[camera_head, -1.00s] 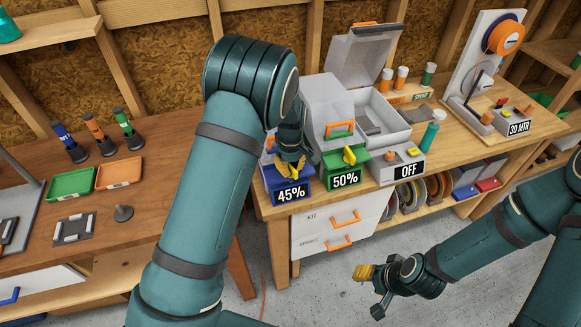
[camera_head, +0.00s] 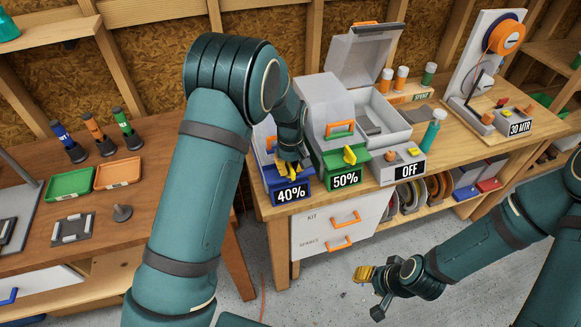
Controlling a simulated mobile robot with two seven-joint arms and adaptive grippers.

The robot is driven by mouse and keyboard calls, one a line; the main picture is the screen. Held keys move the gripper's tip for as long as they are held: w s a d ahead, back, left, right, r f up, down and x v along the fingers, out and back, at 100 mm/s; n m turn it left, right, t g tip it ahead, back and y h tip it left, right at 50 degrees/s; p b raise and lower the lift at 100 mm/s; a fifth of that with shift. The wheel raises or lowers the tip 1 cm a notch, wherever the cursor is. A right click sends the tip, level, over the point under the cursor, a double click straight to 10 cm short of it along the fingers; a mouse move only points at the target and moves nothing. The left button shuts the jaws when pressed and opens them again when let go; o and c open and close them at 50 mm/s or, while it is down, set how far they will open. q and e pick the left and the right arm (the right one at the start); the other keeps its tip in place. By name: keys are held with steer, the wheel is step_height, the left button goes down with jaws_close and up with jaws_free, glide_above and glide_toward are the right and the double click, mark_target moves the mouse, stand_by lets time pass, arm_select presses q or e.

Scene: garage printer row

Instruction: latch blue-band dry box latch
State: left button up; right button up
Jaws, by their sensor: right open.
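The blue-band dry box (camera_head: 270,180) stands at the left end of the right bench, its front display reading 40%. Its white upper part shows beside my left arm, which hides much of the box. My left gripper (camera_head: 288,171) points down at the box's front, with yellow parts just above the display. The blue-band latch is not clearly distinguishable from these yellow parts, so contact and grip cannot be told. My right gripper (camera_head: 368,287) is open and empty, low over the floor in front of the drawers.
The green-band dry box (camera_head: 331,167), reading 50%, stands close on the right with a yellow latch (camera_head: 349,155). Beyond it is an open-lidded grey box (camera_head: 385,118) with an OFF display. Left bench holds green (camera_head: 71,184) and orange trays (camera_head: 118,173). Open floor lies in front.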

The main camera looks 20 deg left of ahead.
mark_target(290, 166)
arm_select(q)
steer(key=shift+o, duration=1.4)
steer(key=shift+r, duration=0.1)
step_height(290, 166, up, 12)
steer(key=shift+s+f, duration=0.1)
steer(key=shift+f, duration=0.1)
